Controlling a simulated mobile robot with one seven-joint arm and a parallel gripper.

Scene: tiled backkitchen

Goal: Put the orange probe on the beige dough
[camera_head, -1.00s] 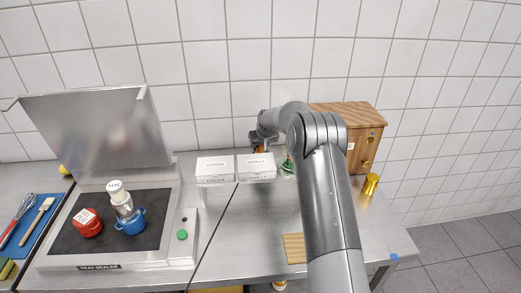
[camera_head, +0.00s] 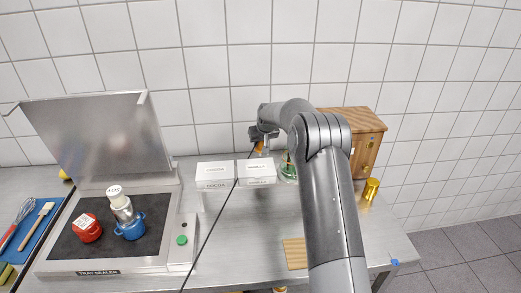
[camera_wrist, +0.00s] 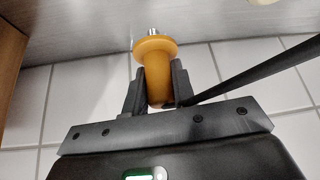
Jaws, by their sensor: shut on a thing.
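The orange probe (camera_wrist: 155,62) shows large in the wrist view, with an orange grip, a flared collar and a metal tip at the top of the picture. My gripper (camera_wrist: 158,88) is shut on its orange grip, one finger on each side. In the head view my gripper (camera_head: 262,140) is behind the white boxes near the back wall, and a small bit of orange (camera_head: 259,147) shows beside it. My arm hides part of the table there. I cannot make out the beige dough in either view.
White cocoa (camera_head: 214,174) and vanilla (camera_head: 257,172) boxes stand in front of my gripper. A green-and-glass item (camera_head: 288,172) and a wooden cabinet (camera_head: 366,122) are to the right. A tray sealer (camera_head: 110,265) holds pots at left. A gold cylinder (camera_head: 371,187) stands at right.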

